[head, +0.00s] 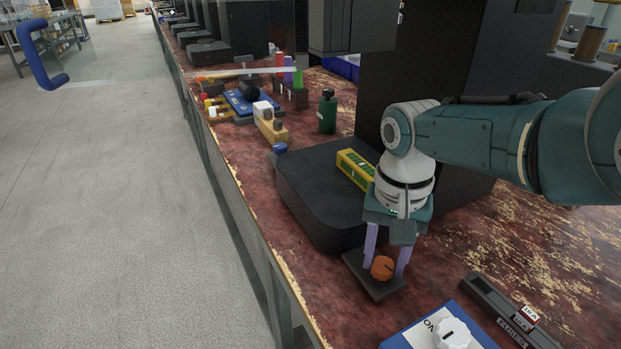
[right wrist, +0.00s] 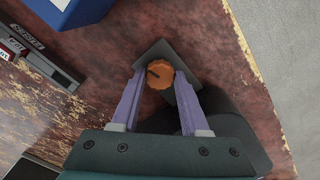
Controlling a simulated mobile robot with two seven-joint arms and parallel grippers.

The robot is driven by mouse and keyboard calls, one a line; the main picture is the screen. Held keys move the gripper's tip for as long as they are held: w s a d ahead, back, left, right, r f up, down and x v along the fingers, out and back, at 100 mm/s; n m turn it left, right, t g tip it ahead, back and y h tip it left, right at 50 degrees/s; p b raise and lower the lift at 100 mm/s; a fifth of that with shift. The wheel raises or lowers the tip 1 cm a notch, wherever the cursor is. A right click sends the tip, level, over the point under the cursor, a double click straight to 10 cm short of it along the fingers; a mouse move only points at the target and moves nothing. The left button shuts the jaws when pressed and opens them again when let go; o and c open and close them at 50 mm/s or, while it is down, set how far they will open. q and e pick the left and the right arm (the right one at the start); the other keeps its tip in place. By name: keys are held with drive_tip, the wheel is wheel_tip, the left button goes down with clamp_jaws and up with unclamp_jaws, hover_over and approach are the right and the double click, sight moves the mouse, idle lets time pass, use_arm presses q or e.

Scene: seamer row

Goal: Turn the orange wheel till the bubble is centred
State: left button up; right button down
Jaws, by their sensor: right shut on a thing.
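The orange wheel (head: 382,268) sits on a small dark plate (head: 378,289) at the foot of the black machine base. It also shows in the right wrist view (right wrist: 159,75), with a dark mark on its top. My right gripper (head: 386,266) points down with its two lilac fingers on either side of the wheel, shut on it. In the right wrist view the fingertips (right wrist: 158,76) meet the wheel's sides. A yellow-green level (head: 355,169) lies on the black base (head: 310,185), partly hidden by my right arm. Its bubble is too small to make out. My left gripper is not in view.
A blue box with a white knob (head: 451,333) and a dark fuse holder (head: 510,311) stand at the right front. A green bottle (head: 327,112), a wooden block (head: 271,127) and other tools stand further back. The bench's left edge drops to open floor.

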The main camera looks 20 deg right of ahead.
sight(384, 264)
drive_tip(key=shift+a+r, duration=0.1)
drive_tip(key=shift+c, duration=2.1)
unclamp_jaws()
wheel_tip(384, 264, up, 10)
drive_tip(key=p, duration=0.7)
drive_tip(key=shift+p, duration=0.4)
